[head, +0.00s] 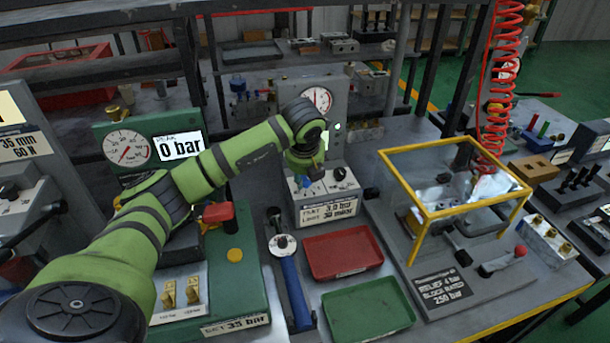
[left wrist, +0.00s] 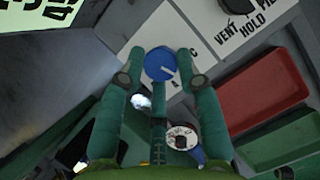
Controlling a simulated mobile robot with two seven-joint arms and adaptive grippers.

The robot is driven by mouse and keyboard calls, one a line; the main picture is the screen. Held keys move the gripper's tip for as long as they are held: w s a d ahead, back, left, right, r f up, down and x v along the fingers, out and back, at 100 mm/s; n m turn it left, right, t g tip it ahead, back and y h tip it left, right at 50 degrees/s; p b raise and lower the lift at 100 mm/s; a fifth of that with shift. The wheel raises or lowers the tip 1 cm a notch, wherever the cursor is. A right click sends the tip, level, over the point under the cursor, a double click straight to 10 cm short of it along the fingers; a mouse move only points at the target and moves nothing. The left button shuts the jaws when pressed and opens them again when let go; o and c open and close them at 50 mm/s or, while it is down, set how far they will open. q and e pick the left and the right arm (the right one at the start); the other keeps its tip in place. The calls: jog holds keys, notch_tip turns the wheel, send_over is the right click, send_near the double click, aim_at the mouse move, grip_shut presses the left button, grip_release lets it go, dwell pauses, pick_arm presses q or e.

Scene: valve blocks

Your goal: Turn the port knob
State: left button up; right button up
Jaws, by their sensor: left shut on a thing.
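The blue knob (left wrist: 160,64) has a white pointer line and sits on a white label with letters around it, of which a C shows. My left gripper (left wrist: 161,62) is shut on the blue knob, one green finger on each side. In the head view the left gripper (head: 304,180) reaches down onto the white block (head: 325,205), and the blue knob (head: 303,183) is mostly hidden by it. A black knob (head: 340,173) stands on the same block to the right. My right gripper is not in view.
A red tray (head: 343,255) and a green tray (head: 368,309) lie in front of the block. A blue-handled tool (head: 294,290) lies to their left. A yellow frame guard (head: 455,210) stands at the right. A gauge panel (head: 317,100) rises behind the block.

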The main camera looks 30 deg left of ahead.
pick_arm(q)
jog(key=shift+w+r, duration=0.1)
jog(key=o, duration=1.1)
jog(key=shift+d, duration=0.1)
jog(key=v, duration=1.2)
jog(key=shift+d, duration=0.1)
